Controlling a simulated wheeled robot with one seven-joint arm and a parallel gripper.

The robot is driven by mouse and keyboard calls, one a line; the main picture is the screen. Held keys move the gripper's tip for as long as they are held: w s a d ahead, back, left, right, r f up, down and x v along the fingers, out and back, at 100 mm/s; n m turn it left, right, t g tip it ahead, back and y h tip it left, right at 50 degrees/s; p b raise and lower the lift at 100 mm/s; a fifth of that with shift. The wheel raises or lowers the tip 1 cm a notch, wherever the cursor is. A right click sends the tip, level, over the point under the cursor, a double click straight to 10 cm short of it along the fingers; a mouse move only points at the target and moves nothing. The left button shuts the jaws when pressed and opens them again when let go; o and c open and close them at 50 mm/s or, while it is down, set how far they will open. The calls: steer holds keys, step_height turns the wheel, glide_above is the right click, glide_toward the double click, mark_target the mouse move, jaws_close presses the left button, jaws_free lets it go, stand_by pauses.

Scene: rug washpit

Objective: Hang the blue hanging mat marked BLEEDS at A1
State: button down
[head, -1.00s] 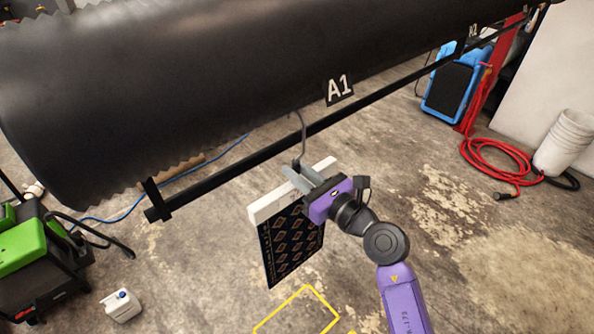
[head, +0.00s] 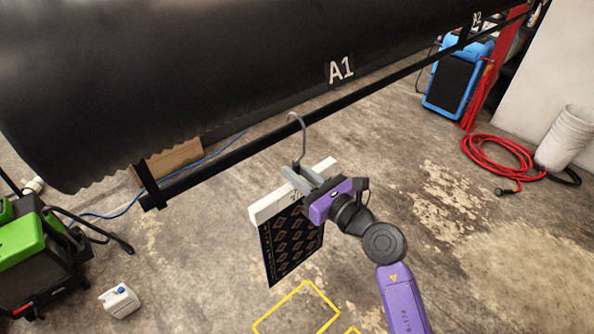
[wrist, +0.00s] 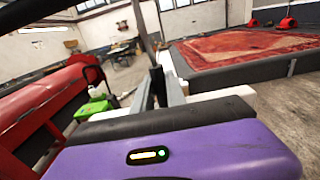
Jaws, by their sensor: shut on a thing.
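The hanging mat (head: 291,245) is dark navy with rows of orange diamonds. It hangs below a white hanger bar (head: 268,209) with a grey wire hook (head: 301,140) on top. I cannot read any BLEEDS mark. My gripper (head: 300,181) is shut on the hanger bar near its middle, below the hook. The hook's bend overlaps the black rail (head: 375,86) in the picture; I cannot tell whether it is over it or just in front. The A1 label (head: 341,70) is on the dark roll above the rail. In the wrist view the fingers (wrist: 160,85) show beside the white bar (wrist: 206,97).
The big dark roll (head: 200,70) spans the top, close above the rail. A rail bracket (head: 150,185) stands at the left end.

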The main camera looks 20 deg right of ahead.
steer(key=shift+f, duration=0.3)
steer(key=c, duration=1.3)
jaws_free()
steer(key=shift+f, duration=0.15)
steer(key=shift+s, duration=0.15)
steer(key=b+v, duration=0.1)
steer(key=v, duration=0.6)
steer(key=shift+s+d+b, duration=0.15)
steer(key=shift+s+b, duration=0.1)
steer(key=shift+b, duration=0.1)
